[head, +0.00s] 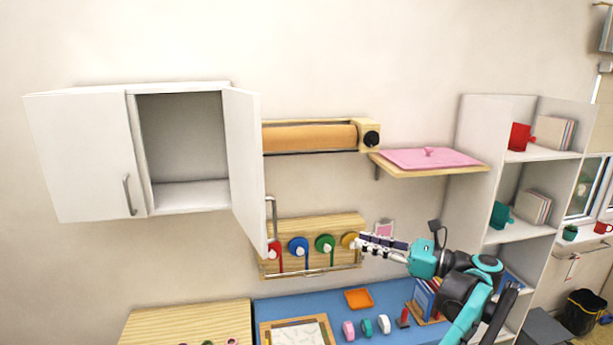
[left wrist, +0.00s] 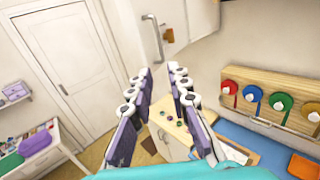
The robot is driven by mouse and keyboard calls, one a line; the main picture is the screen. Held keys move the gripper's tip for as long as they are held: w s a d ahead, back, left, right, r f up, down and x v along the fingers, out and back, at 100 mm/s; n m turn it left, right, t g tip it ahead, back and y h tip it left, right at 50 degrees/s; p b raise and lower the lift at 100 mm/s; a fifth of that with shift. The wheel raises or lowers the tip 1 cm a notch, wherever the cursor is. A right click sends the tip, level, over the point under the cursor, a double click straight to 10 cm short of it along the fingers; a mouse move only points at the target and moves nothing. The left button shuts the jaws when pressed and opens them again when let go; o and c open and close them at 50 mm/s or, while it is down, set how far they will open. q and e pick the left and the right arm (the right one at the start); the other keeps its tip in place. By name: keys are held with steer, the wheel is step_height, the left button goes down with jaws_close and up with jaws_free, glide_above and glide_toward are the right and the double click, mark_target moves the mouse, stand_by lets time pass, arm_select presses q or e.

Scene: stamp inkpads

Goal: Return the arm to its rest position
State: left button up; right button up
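My left gripper (head: 366,243) is in the head view at the right of centre, pointing left, just in front of the right end of the ribbon rack (head: 340,226). In the left wrist view its two fingers (left wrist: 160,76) are spread apart with nothing between them. The teal and black arm comes up from the bottom right of the head view. My right gripper is not in view.
A white wall cabinet (head: 85,160) has its right door (head: 243,165) standing open, left of my gripper. A pink board (head: 430,160) lies on a shelf above it. Below is a blue desk mat (head: 390,300) with several small items. White shelves (head: 470,150) stand at right.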

arm_select(q)
steer(key=w+a+r+m+t+h+b, duration=0.3)
steer(key=w+a+m+t+h+b, duration=0.25)
steer(key=m, duration=0.55)
steer(key=w+a+r+m+t+h+b, duration=0.3)
steer(key=a+m+t+h+b, duration=0.4)
steer(key=m, duration=0.5)
arm_select(e)
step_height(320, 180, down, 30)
steer(key=b, duration=1.7)
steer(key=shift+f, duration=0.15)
arm_select(q)
steer(key=s+a+f+m+g+h, duration=0.1)
steer(key=s+a+f+m+g, duration=0.3)
steer(key=s+f, duration=0.8)
steer(key=s+a+f+m+g+h, duration=0.1)
steer(key=s+a+f+m+g, duration=0.4)
steer(key=f, duration=2.3)
steer(key=s+a+f+m+g+h, duration=0.1)
steer(key=s+a+f+m+g, duration=0.4)
steer(key=s+a+f+m, duration=0.5)
steer(key=s+f+m, duration=0.6)
steer(key=s+f, duration=0.4)
steer(key=shift+a+f, duration=0.2)
steer(key=shift+a, duration=0.15)
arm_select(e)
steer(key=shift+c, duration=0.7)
